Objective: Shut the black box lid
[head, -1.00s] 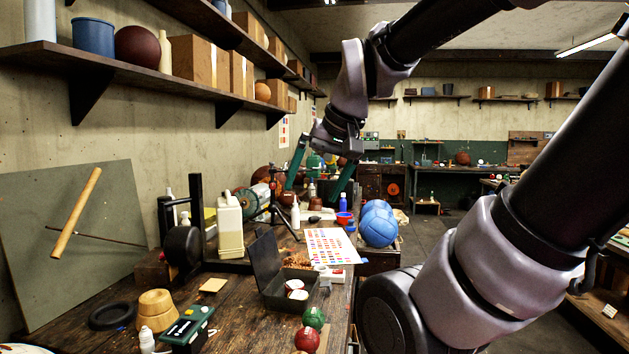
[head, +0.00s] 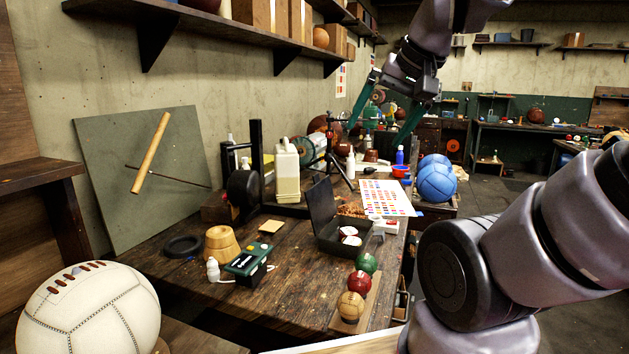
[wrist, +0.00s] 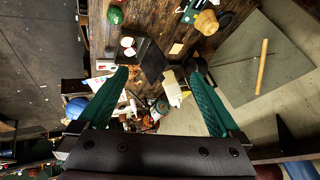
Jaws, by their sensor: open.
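The black box (head: 341,236) stands on the wooden workbench with its lid (head: 322,203) raised, leaning up on the left side of the box. Red-and-white balls (head: 349,236) lie inside it. My gripper (head: 386,127) is open and empty, high above the bench and beyond the box in the head view. In the wrist view the box (wrist: 143,45) is near the top middle, with its lid (wrist: 154,66) beside it. The open green fingers of my gripper (wrist: 158,85) spread below the box in that picture, apart from it.
A colour chart (head: 388,198) and blue balls (head: 436,182) are right of the box. A cream jug (head: 287,172) and a black stand (head: 256,150) are behind left. Small balls on a wooden strip (head: 370,305) lie in front. A green-black device (head: 247,262) is at left.

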